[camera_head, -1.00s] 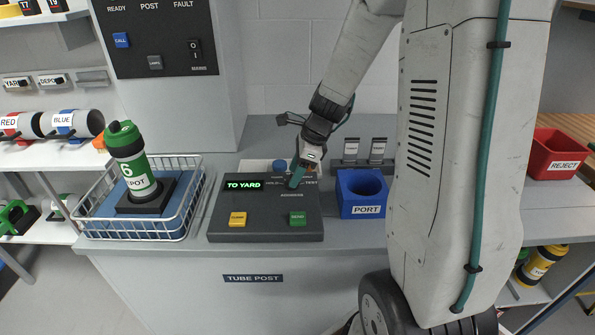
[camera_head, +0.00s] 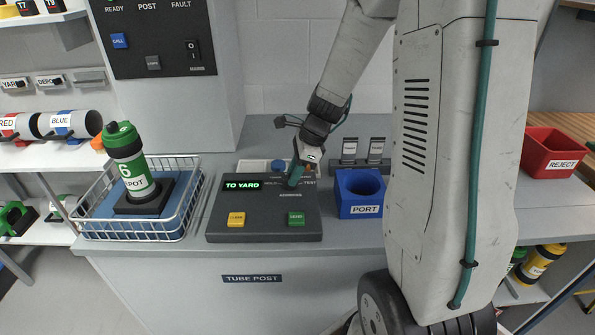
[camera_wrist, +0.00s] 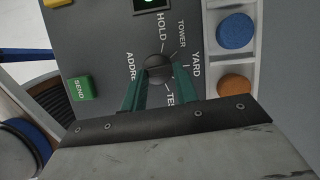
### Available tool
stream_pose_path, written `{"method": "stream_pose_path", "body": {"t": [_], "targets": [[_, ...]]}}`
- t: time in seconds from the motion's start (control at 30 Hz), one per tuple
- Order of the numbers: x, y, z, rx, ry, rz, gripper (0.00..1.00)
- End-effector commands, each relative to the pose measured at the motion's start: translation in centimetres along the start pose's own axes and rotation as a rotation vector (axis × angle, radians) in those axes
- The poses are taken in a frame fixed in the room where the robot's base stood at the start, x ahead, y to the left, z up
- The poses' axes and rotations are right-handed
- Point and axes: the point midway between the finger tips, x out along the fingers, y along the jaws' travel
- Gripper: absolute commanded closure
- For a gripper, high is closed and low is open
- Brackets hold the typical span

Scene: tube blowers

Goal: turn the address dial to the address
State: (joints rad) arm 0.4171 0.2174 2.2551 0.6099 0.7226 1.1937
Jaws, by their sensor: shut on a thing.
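The address dial (camera_wrist: 158,66) is a round dark knob on the grey console (camera_head: 262,222). Printed words around it include HOLD, TOWER, YARD, a partly hidden TEST and a cut-off ADDRE. Where its pointer is set is not clear. My gripper (camera_wrist: 158,78) has its two teal fingers closed on either side of the dial. In the head view my gripper (camera_head: 294,181) comes down on the console's upper right and hides the dial. The console's green display (camera_head: 243,185) reads TO YARD.
A yellow button (camera_head: 236,219) and a green SEND button (camera_head: 296,218) are on the console. A blue PORT holder (camera_head: 360,205) stands close on the right. A wire basket (camera_head: 185,222) with a green DEPOT carrier (camera_head: 132,168) stands on the left.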

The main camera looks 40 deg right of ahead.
Motion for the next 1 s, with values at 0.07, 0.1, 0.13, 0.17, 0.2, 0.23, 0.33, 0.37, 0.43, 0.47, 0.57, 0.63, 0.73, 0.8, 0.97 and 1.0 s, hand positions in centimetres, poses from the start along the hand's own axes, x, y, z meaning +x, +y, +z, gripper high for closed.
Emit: {"method": "stream_pose_path", "body": {"t": [0.07, 0.1, 0.13, 0.17, 0.2, 0.23, 0.33, 0.37, 0.43, 0.47, 0.57, 0.63, 0.73, 0.8, 0.97, 1.0], "targets": [[0.14, 0.12, 0.24, -0.043, -0.003, 0.025, 0.93], [0.14, 0.07, 0.28, -0.070, -0.003, 0.034, 0.93], [0.14, 0.06, 0.32, -0.090, -0.004, 0.044, 0.93], [0.15, 0.06, 0.34, -0.113, -0.004, 0.053, 0.93], [0.18, 0.05, 0.35, -0.144, -0.004, 0.067, 0.93], [0.20, 0.05, 0.36, -0.169, -0.004, 0.078, 0.93], [0.23, 0.01, 0.42, -0.256, -0.005, 0.115, 0.93], [0.23, -0.01, 0.44, -0.283, -0.005, 0.125, 0.93], [0.25, -0.05, 0.50, -0.344, -0.006, 0.151, 0.93], [0.27, -0.06, 0.50, -0.371, -0.005, 0.162, 0.93], [0.30, -0.09, 0.56, -0.459, -0.005, 0.199, 0.93], [0.32, -0.09, 0.61, -0.520, -0.006, 0.225, 0.93], [0.36, -0.14, 0.63, -0.607, -0.007, 0.261, 0.93], [0.38, -0.13, 0.66, -0.666, -0.007, 0.287, 0.93], [0.43, -0.14, 0.76, -0.795, -0.007, 0.341, 0.93], [0.45, -0.13, 0.75, -0.824, -0.007, 0.353, 0.93]]}}
